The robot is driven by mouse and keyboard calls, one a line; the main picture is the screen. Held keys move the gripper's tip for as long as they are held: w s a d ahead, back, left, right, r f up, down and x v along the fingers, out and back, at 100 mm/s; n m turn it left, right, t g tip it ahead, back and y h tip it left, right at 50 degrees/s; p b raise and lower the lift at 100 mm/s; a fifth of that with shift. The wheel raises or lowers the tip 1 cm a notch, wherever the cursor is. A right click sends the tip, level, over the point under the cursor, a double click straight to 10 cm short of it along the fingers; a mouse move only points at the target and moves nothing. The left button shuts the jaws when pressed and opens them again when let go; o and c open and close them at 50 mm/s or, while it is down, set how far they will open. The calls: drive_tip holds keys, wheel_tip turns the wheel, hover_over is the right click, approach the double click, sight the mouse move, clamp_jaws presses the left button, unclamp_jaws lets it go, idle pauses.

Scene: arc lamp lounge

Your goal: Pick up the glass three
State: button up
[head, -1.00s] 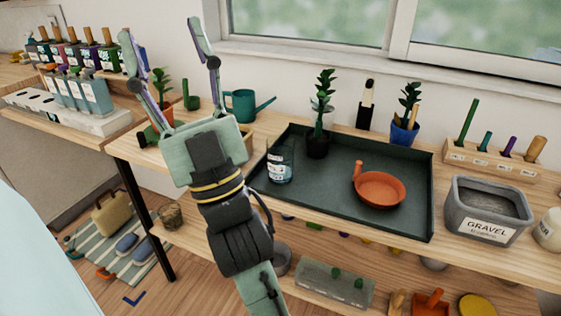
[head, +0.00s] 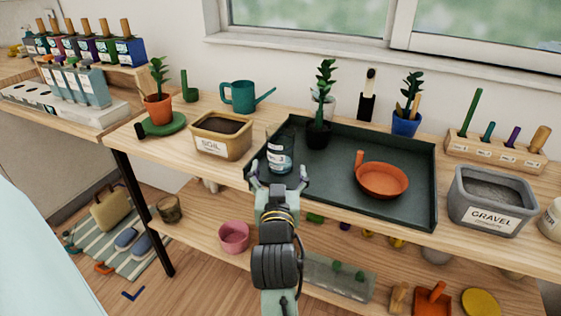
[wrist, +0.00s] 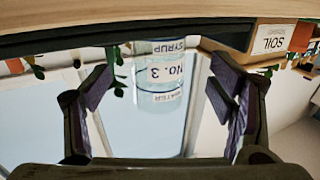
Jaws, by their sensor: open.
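The glass three (head: 279,157) is a clear tumbler with a white label, upright at the left end of the dark tray (head: 415,165). In the wrist view, which is upside down, the glass (wrist: 160,75) shows its "No. 3" label between the fingers. My gripper (head: 279,172) is open in front of the glass, with one finger towards each side of it. In the wrist view my gripper (wrist: 162,85) has clear gaps beside the glass. I cannot tell how deep the glass sits between the fingers.
A soil bin (head: 221,137) stands left of the tray. A gravel bin (head: 488,200) stands beyond the tray's right edge.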

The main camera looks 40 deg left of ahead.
sight(280, 158)
drive_tip(key=x, duration=0.2)
drive_tip(key=p+x, duration=0.1)
drive_tip(key=x, duration=0.2)
drive_tip(key=p+x, duration=0.1)
drive_tip(key=x, duration=0.1)
drive_tip(key=shift+w+r, duration=0.2)
drive_tip(key=shift+r, duration=0.15)
drive_tip(key=shift+c, duration=0.2)
drive_tip(key=c, duration=1.3)
drive_tip(key=shift+c, duration=0.6)
drive_tip(key=shift+r, duration=0.1)
